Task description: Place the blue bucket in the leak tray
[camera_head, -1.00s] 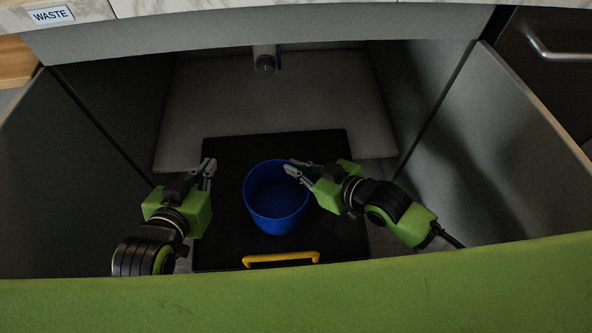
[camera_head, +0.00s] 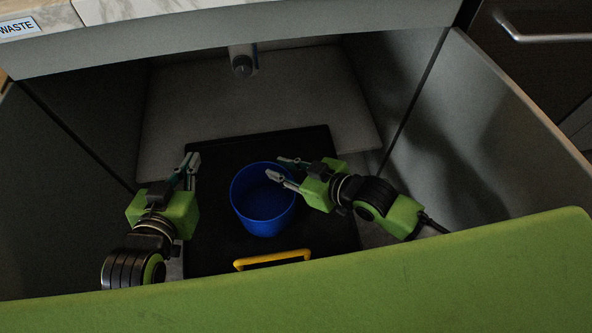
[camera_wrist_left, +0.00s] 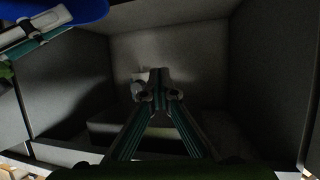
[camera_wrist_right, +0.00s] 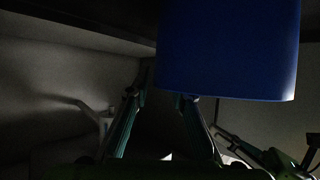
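The blue bucket (camera_head: 262,212) stands upright, apparently on the black leak tray (camera_head: 218,262) with a yellow handle at its front. My right gripper (camera_head: 279,168) is at the bucket's right rear rim. Its two fingers are apart, and one overlaps the bucket's opening in the head view. The right wrist view shows spread fingers (camera_wrist_right: 160,99) beside the bucket wall (camera_wrist_right: 228,50). My left gripper (camera_head: 190,165) is left of the bucket, apart from it. In the left wrist view its fingertips (camera_wrist_left: 158,88) meet with nothing visible between them. A bit of bucket (camera_wrist_left: 80,10) shows there.
Grey cabinet walls enclose the space on both sides. A drain pipe (camera_head: 242,64) hangs above the back of it. A green panel (camera_head: 300,290) crosses the front. A pale board (camera_head: 310,90) lies behind the tray.

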